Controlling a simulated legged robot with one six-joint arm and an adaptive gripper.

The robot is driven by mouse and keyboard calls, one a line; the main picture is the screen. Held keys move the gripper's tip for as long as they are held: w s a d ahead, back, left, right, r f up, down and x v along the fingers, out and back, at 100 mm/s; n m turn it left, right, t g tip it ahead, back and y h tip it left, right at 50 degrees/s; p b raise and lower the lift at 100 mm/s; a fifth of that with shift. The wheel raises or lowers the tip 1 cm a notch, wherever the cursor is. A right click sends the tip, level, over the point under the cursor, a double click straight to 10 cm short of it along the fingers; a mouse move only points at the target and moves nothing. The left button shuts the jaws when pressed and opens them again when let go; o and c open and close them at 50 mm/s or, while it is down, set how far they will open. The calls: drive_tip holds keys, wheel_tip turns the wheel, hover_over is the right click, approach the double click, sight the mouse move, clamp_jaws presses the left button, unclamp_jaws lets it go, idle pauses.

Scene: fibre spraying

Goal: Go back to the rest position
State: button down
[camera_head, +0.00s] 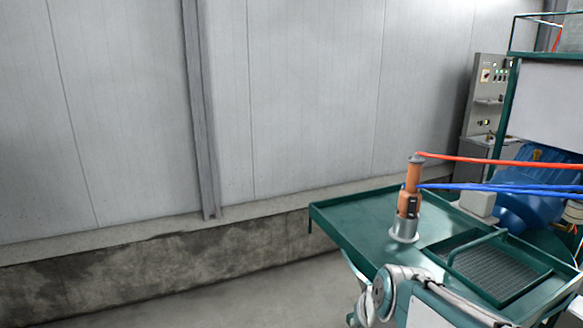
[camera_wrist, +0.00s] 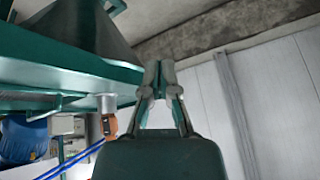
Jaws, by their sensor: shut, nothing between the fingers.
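My gripper (camera_wrist: 158,72) shows in the wrist view with its two fingers together and nothing between them. It is clear of the orange spray tool (camera_head: 409,202), which stands upright in a grey holder (camera_head: 404,233) on the green table (camera_head: 345,214). The wrist view is turned over, so the tool (camera_wrist: 109,125) hangs below the table (camera_wrist: 60,63) there, left of my gripper. In the head view part of my arm shows at the lower right; the fingers cannot be made out there.
A red hose (camera_head: 490,160) and blue hoses (camera_head: 500,188) run right from the tool. A sunken grating (camera_head: 497,268), a blue drum (camera_head: 535,190) and a control cabinet (camera_head: 487,98) are at the right. Open floor (camera_head: 250,292) lies left, before the grey wall (camera_head: 310,90).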

drive_tip(key=s+d+r+n+h, duration=0.1)
drive_tip(key=s+d+r, duration=0.1)
drive_tip(key=s, duration=1.3)
drive_tip(key=shift+d+r, duration=0.15)
drive_tip(key=shift+d, duration=0.35)
